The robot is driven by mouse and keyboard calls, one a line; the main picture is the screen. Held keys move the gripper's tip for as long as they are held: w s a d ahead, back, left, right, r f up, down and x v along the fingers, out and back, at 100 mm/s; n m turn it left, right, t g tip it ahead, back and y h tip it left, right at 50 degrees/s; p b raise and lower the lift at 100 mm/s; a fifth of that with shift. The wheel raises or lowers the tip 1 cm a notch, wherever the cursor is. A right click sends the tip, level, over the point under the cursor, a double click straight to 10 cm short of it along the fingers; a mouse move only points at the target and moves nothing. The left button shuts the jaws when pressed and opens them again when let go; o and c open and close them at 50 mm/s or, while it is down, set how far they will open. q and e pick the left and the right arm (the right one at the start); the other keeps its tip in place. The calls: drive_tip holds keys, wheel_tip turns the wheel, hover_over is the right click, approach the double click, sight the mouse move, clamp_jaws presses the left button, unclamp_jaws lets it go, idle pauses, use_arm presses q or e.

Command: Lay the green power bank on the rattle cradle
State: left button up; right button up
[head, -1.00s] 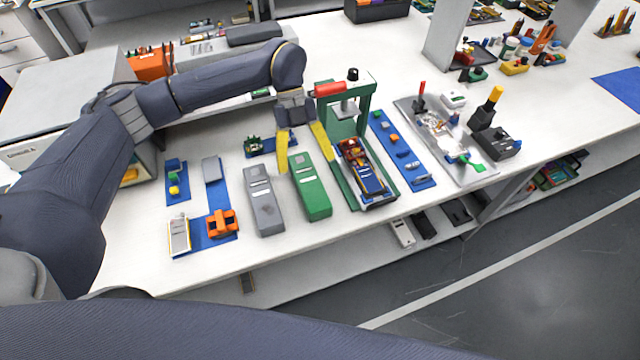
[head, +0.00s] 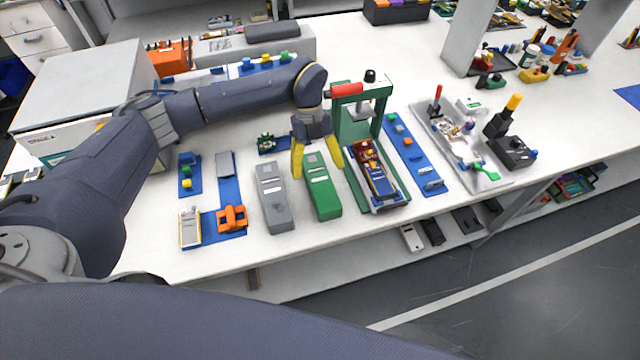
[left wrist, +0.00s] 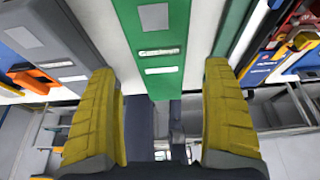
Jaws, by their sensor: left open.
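The green power bank (head: 323,195) lies flat on the white table, with pale labels on its top. It also shows in the left wrist view (left wrist: 152,75). My left gripper (head: 318,171) is open, its yellow fingers pointing down on either side of the power bank's far end. In the left wrist view the power bank lies between the fingers' lines, with visible gaps to each finger. I cannot tell for sure which thing is the rattle cradle; an orange notched block (head: 232,217) sits on a blue plate to the left. My right gripper is not in view.
A grey box (head: 272,205) lies close on the power bank's left. A green press frame (head: 345,125) with a red cylinder stands on its right, beside a colourful model (head: 378,185). A blue strip (head: 425,170) and a clear tray (head: 490,180) lie further right.

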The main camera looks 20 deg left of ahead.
sight(319, 178)
use_arm(q)
drive_tip(key=shift+x, duration=2.5)
drive_tip(key=shift+d, duration=0.1)
drive_tip(key=c, duration=1.6)
drive_tip(key=shift+r, duration=0.1)
